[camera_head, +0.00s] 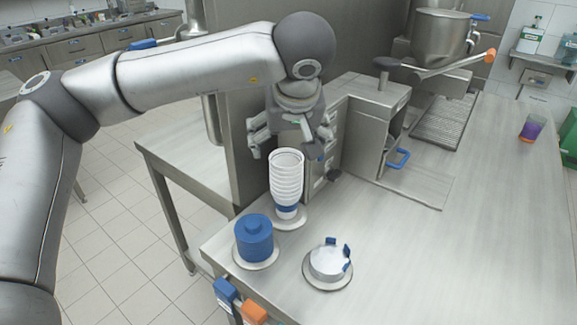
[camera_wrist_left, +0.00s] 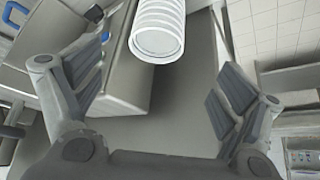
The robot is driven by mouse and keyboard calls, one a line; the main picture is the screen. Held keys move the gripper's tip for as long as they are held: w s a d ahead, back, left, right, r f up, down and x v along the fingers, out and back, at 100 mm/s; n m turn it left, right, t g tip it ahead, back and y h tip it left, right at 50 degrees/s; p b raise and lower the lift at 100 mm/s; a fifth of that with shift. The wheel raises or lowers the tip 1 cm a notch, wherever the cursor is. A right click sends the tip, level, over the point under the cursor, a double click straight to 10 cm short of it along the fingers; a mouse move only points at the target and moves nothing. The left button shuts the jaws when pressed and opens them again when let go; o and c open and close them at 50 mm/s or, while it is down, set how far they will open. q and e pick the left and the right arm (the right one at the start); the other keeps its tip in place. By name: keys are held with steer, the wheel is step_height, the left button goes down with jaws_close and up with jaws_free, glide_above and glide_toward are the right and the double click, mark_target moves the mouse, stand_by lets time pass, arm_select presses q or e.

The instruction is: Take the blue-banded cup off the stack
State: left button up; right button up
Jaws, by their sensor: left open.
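The stack of white cups (camera_head: 286,172) stands upright on a round base near the left edge of the steel counter. A blue band (camera_head: 287,211) shows at the bottom of the stack. My left gripper (camera_head: 291,150) is open and empty, at the top of the stack and just behind it in the head view. In the left wrist view the stack (camera_wrist_left: 158,30) shows at the top middle, beyond the open fingers of my left gripper (camera_wrist_left: 155,95) and not between them. My right gripper is in neither view.
A blue lidded container (camera_head: 254,238) stands in front of the stack. A round holder with blue clips (camera_head: 329,262) stands to its right. A steel machine (camera_head: 375,125) stands behind. A purple and orange cup (camera_head: 532,127) is far right.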

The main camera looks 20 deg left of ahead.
mark_target(286, 158)
arm_select(q)
steer(key=x, duration=0.3)
steer(key=p+x, duration=0.1)
steer(key=x, duration=0.2)
steer(key=shift+w+r, duration=0.15)
steer(key=shift+w, duration=0.25)
steer(key=shift+w+a+f, duration=0.1)
steer(key=shift+w+f, duration=0.1)
steer(key=shift+f, duration=0.25)
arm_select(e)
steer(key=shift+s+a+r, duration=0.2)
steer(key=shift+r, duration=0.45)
arm_select(q)
steer(key=c, duration=0.8)
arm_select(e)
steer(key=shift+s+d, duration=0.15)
